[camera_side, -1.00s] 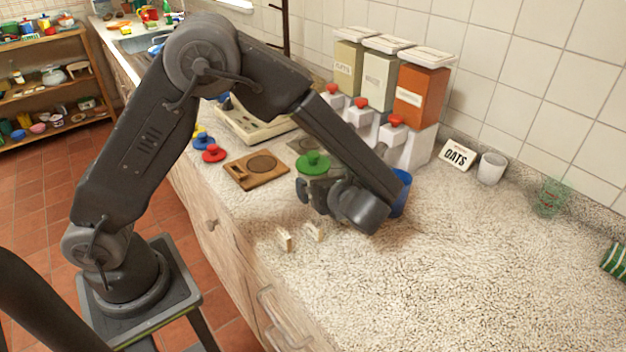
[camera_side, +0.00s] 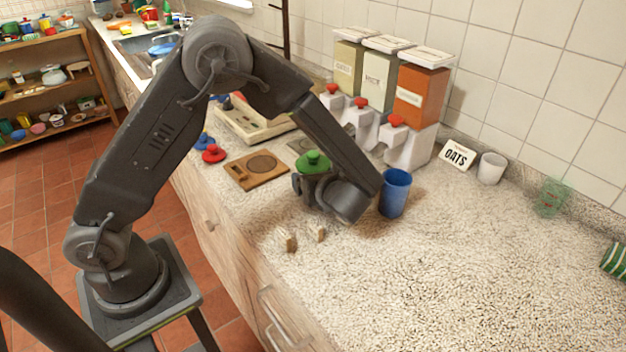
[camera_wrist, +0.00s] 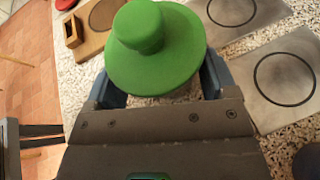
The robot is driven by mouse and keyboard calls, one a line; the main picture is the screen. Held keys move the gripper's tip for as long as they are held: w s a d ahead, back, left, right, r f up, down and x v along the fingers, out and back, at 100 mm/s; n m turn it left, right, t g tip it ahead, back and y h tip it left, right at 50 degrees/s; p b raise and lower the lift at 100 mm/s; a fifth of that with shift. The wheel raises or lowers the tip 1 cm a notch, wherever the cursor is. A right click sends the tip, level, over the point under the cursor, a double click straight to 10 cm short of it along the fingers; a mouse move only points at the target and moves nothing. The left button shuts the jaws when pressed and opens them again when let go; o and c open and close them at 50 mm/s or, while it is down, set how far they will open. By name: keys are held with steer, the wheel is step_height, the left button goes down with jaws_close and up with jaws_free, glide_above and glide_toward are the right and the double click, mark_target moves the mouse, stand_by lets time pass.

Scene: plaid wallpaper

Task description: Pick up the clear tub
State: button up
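The clear tub (camera_side: 313,178) stands on the speckled counter under a wide green lid with a knob (camera_side: 314,161). Only a little of its body shows in the side view. In the wrist view the green lid (camera_wrist: 165,65) covers the tub's body and fills the space between my fingers. My gripper (camera_side: 306,190) is low beside the tub, and it also shows in the wrist view (camera_wrist: 157,75). Its two fingers stand apart, one on each side under the lid's edge. Whether they touch the tub is hidden. The tub looks upright.
A blue cup (camera_side: 395,193) stands close right of my wrist. Two small cream pieces (camera_side: 288,240) lie in front. A wooden board (camera_side: 257,170) is at left, the dispensers (camera_side: 412,130) behind. A white cup (camera_side: 491,168) and a green see-through cup (camera_side: 551,196) are right.

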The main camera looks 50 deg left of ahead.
steer(key=c, duration=0.5)
steer(key=shift+c, duration=0.2)
steer(key=shift+r, duration=0.1)
